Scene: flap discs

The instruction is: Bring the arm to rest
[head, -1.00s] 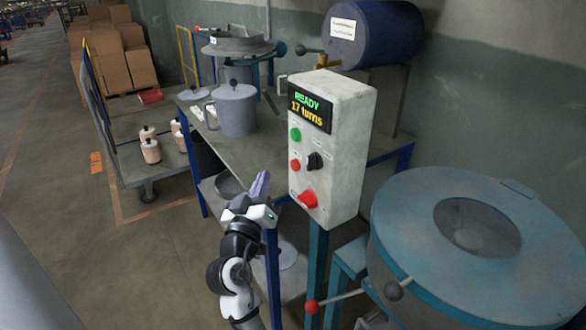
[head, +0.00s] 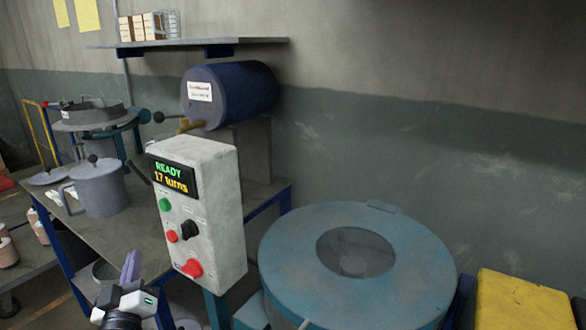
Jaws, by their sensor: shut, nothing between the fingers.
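My gripper (head: 131,268) is at the lower left of the head view, its purple-grey fingers pointing up. The fingers are together with nothing between them. It is in front of the workbench's near edge, to the left of the white control box, and appears to touch nothing. Most of my arm lies below the picture's edge.
The control box (head: 223,210) reads "READY 17 turns". A round blue machine (head: 285,255) fills the lower right, with a yellow object (head: 520,300) beside it. The bench (head: 130,232) holds a lidded grey pot (head: 100,192). A blue drum (head: 235,95) stands behind.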

